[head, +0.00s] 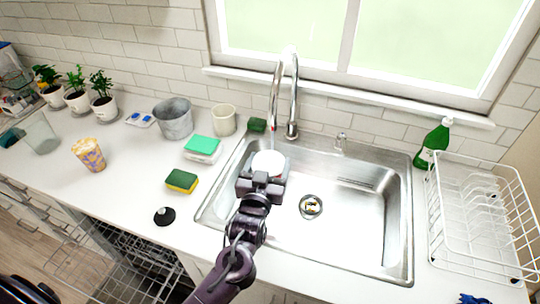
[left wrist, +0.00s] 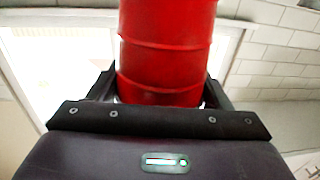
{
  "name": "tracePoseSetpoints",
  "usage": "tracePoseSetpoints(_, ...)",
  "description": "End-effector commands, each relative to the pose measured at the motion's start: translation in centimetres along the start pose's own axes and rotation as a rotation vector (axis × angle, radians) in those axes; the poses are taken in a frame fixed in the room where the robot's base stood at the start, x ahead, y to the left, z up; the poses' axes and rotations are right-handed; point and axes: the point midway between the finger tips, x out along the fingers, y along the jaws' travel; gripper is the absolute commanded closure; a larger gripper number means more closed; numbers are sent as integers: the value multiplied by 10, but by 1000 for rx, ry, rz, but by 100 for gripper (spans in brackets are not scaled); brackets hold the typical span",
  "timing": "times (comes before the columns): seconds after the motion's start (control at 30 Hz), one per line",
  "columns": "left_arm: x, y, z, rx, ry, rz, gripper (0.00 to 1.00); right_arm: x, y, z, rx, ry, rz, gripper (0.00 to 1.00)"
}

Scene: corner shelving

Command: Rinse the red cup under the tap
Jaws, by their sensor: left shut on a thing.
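My left gripper (head: 263,178) is over the left part of the steel sink, below the tap (head: 294,95). It is shut on the red cup, whose red ribbed wall (left wrist: 167,50) fills the space between the fingers in the left wrist view. In the head view a round white shape (head: 268,162) shows at the gripper, seemingly the cup's pale inside; its red wall is hidden there. The spout's end is just above and behind the cup. I cannot tell whether water runs. My right gripper is not in view.
The sink basin (head: 350,215) is empty around its drain (head: 311,207). A white dish rack (head: 480,215) and green bottle (head: 433,143) stand at right. A sponge (head: 182,181), black stopper (head: 164,216), patterned cup (head: 89,154) and metal bucket (head: 174,119) are on the left counter.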

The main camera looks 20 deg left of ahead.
Motion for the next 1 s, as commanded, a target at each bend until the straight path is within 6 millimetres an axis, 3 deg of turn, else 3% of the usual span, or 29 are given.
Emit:
tracePoseSetpoints(0.33, -1, 0, -2, 0, 1, 0, 60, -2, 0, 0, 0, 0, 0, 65)
tracePoseSetpoints(1.0, -47, 2, -40, 0, 0, 1, 60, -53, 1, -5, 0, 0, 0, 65)
